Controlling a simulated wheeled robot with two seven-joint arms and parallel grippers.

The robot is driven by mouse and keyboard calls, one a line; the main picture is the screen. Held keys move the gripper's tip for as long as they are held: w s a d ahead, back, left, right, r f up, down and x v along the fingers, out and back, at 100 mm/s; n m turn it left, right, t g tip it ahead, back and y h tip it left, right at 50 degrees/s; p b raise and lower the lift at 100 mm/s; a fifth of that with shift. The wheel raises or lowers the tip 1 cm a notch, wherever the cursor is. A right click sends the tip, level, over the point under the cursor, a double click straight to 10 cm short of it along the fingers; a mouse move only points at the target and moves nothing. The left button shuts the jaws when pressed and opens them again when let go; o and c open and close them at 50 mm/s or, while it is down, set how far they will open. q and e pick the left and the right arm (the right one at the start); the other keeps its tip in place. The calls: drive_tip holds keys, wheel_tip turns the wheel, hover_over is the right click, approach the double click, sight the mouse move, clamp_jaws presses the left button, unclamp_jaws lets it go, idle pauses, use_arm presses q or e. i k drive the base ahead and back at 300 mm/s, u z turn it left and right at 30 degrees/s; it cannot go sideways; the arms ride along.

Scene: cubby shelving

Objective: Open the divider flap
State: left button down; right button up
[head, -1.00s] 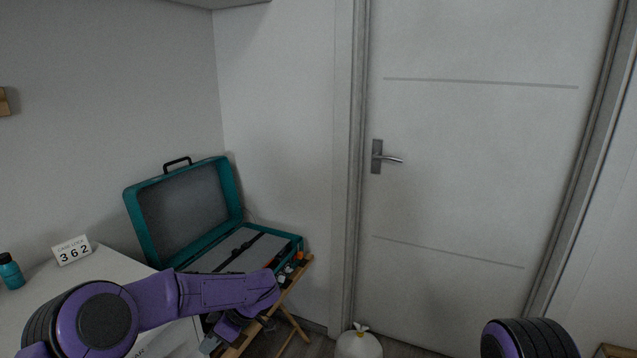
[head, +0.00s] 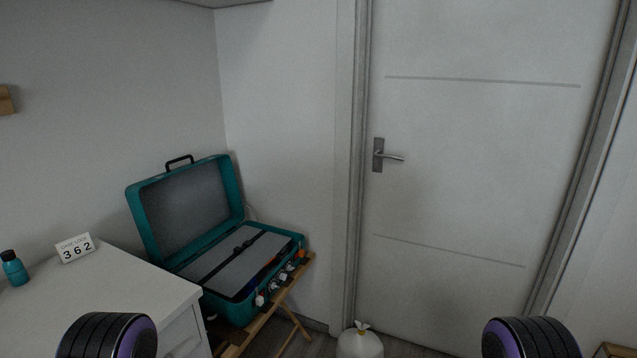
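A teal suitcase (head: 243,315) stands open on a wooden folding stand, its lid (head: 187,207) raised against the wall. Inside it a grey divider flap (head: 238,262) lies flat over the case's contents, with a dark strap running along it. Something blue shows at the flap's right edge. Only rounded black and purple parts of my two arms show at the bottom edge. Neither of my grippers is in the picture.
The wooden stand (head: 289,284) is beside a white cabinet (head: 105,283), which holds a "362" card (head: 76,248) and a teal bottle (head: 14,268). A white bag (head: 359,343) sits on the floor before the closed door (head: 470,170).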

sight(224, 272)
drive_tip(key=z, duration=1.95)
drive_tip(key=k, duration=1)
drive_tip(key=u, duration=1.3)
drive_tip(key=i, duration=0.8)
